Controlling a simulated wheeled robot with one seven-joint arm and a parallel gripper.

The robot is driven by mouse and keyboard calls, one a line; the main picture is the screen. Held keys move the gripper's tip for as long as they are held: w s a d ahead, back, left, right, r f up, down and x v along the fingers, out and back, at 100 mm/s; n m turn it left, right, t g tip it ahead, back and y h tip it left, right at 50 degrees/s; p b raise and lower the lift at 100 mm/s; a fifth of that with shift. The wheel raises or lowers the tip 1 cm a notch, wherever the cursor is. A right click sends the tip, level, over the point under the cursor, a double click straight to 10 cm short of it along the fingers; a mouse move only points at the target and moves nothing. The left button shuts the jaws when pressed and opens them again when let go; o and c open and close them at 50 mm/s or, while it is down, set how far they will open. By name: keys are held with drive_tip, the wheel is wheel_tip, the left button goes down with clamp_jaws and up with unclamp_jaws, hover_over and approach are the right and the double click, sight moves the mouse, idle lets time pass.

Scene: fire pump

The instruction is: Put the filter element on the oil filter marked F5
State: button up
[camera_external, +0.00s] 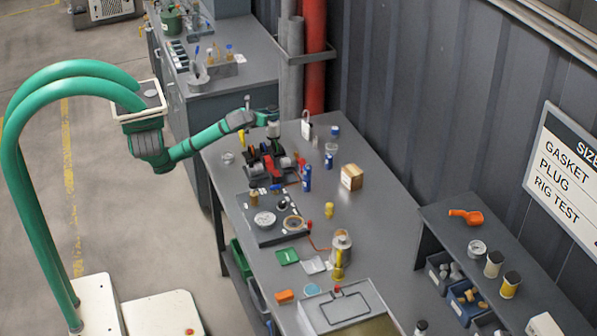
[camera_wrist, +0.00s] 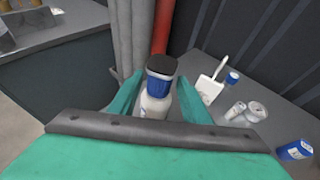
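My gripper (camera_wrist: 160,95) has its two green fingers on either side of a canister with a white body, blue band and dark top (camera_wrist: 155,100) at the far end of the workbench. The fingers look close to its sides; whether they press on it cannot be told. In the external view my gripper (camera_external: 273,113) is at the bench's far end, with a pale canister (camera_external: 273,129) just below it. No mark F5 is readable, and I cannot tell which thing is the filter element or the oil filter.
Blue cans (camera_external: 307,178), a white padlock-like piece (camera_wrist: 208,88), a cardboard box (camera_external: 351,177) and a dark plate with gauges (camera_external: 250,228) stand on the grey bench (camera_external: 390,235). Grey and red pipes (camera_external: 314,60) rise behind the bench. A raised shelf (camera_external: 455,205) is at right.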

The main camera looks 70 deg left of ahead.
drive_tip(key=shift+o, duration=0.2)
drive_tip(key=v, duration=1.2)
idle(0.4)
